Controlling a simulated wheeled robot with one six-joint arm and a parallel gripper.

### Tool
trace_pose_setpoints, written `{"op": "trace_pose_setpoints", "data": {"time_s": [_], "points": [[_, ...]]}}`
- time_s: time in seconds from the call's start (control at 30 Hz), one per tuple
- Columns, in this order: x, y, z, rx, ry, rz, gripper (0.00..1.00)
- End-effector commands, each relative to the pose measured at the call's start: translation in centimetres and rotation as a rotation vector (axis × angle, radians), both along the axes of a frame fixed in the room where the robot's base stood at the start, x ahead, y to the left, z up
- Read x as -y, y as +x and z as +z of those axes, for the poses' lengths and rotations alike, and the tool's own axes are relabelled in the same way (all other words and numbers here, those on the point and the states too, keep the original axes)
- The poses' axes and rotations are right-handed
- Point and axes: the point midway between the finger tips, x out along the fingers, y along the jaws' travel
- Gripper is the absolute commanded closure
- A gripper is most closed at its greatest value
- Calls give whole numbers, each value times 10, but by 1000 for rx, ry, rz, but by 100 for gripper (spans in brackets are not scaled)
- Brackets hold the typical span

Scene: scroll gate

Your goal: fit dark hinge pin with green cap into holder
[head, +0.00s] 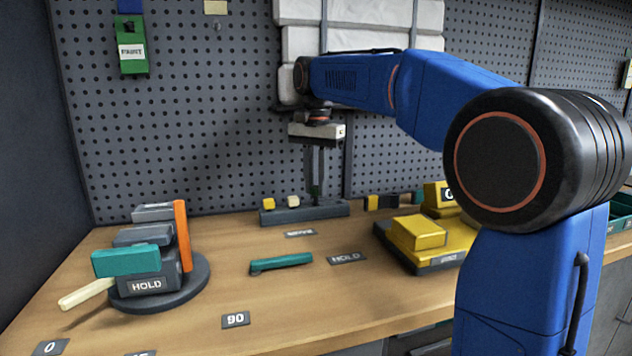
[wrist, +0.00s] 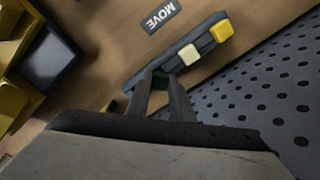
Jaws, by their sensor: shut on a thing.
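My gripper (head: 316,190) points straight down over the dark grey rack (head: 275,217) at the back of the table. In the wrist view its fingers (wrist: 166,84) are shut on a small dark green piece (wrist: 160,77), which looks like the green cap of the hinge pin. The pin's dark shaft is hidden, and I cannot tell whether it is in the rack or just above it. A yellow cap (head: 268,204) and a cream cap (head: 293,201) stand on the rack to the left of my fingers. I cannot tell which part is the holder.
A round dark turntable (head: 190,290) at left carries a block marked HOLD (head: 147,284), a teal block (head: 132,261) and an orange upright (head: 183,236). A teal bar (head: 281,262) lies mid-table. Yellow blocks (head: 417,232) stand at right. The pegboard (head: 230,130) rises close behind the rack.

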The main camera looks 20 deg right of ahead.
Motion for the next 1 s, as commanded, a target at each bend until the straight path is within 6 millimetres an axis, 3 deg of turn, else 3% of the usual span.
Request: {"op": "trace_pose_setpoints", "data": {"time_s": [0.77,0.8,0.83,0.87,1.0], "points": [[0,0,-9,0,0,0,100],[0,0,-9,0,0,0,71],[0,0,-9,0,0,0,63],[0,0,-9,0,0,0,58],[0,0,-9,0,0,0,58]]}}
